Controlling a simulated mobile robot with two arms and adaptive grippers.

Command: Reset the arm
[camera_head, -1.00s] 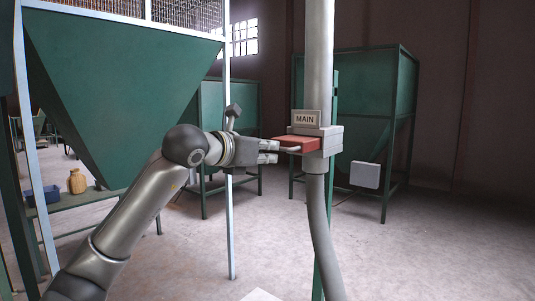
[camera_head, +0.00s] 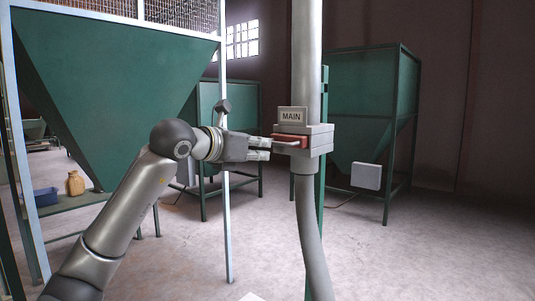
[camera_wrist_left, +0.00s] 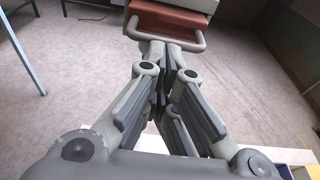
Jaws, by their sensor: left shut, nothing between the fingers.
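A red slide (camera_head: 290,140) with a pale bar handle (camera_head: 287,144) sits in a grey box on a vertical pipe, under a sign reading MAIN (camera_head: 292,116). My left gripper (camera_head: 268,149) is shut and empty, with its fingertips at the handle. In the left wrist view the red slide (camera_wrist_left: 165,20) and its handle (camera_wrist_left: 190,46) lie just past my left fingertips (camera_wrist_left: 168,50). Whether they touch the handle I cannot tell. My right gripper is out of view.
A large green hopper (camera_head: 110,90) stands at left behind a pale post (camera_head: 228,240). Another green hopper (camera_head: 375,90) stands behind the pipe (camera_head: 307,50). Floor at right is clear.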

